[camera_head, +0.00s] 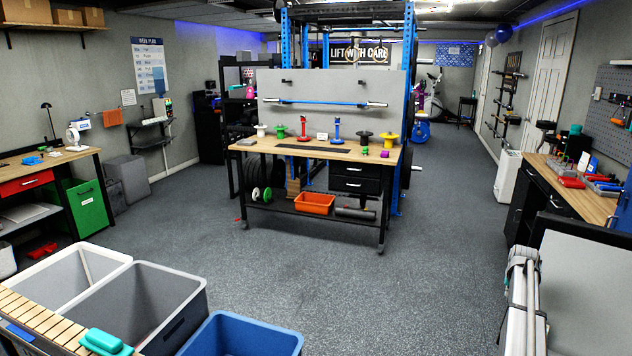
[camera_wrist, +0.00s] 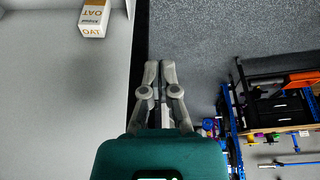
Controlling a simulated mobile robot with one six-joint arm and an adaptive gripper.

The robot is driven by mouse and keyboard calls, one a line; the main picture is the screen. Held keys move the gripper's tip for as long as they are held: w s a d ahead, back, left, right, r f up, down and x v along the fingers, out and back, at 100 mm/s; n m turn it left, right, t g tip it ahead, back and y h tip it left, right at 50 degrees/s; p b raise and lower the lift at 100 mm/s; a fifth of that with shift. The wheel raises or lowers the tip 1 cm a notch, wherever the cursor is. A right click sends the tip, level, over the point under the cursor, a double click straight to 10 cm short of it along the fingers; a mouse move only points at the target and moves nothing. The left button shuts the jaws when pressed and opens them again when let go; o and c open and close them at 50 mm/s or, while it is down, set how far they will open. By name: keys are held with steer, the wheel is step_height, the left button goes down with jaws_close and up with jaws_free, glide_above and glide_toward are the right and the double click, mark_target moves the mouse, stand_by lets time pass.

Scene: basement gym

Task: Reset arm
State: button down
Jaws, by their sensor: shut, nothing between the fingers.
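My gripper (camera_wrist: 159,66) shows in the wrist view with its two grey fingers together and nothing between them. It hangs over the edge between a pale flat surface (camera_wrist: 65,100) on the left and the dark speckled floor. In the head view, a pale grey part of my arm seems to stand at the lower right, but the gripper itself cannot be made out there.
A white and orange oat carton (camera_wrist: 93,18) stands on the pale surface. The wooden workbench (camera_head: 345,153) holds spools and stands, with an orange bin (camera_head: 314,203) below. Grey bins and a blue bin (camera_head: 245,333) stand at lower left. The middle floor is clear.

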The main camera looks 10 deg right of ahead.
steer(key=s+a+n+g+y+p, duration=0.1)
steer(key=s+a+n, duration=0.1)
steer(key=a, duration=1.5)
steer(key=s+a+n+y+p, duration=0.1)
steer(key=s+a+n, duration=0.15)
steer(key=a, duration=1.35)
steer(key=s+a+r+n+g, duration=0.1)
steer(key=s+a, duration=0.7)
steer(key=a, duration=0.4)
steer(key=s+a+r+n+g+p, duration=0.1)
steer(key=s+a+n, duration=0.1)
steer(key=s+a, duration=0.6)
steer(key=a, duration=0.3)
steer(key=shift+s+a, duration=0.3)
steer(key=shift+a, duration=0.1)
steer(key=shift+d, duration=0.1)
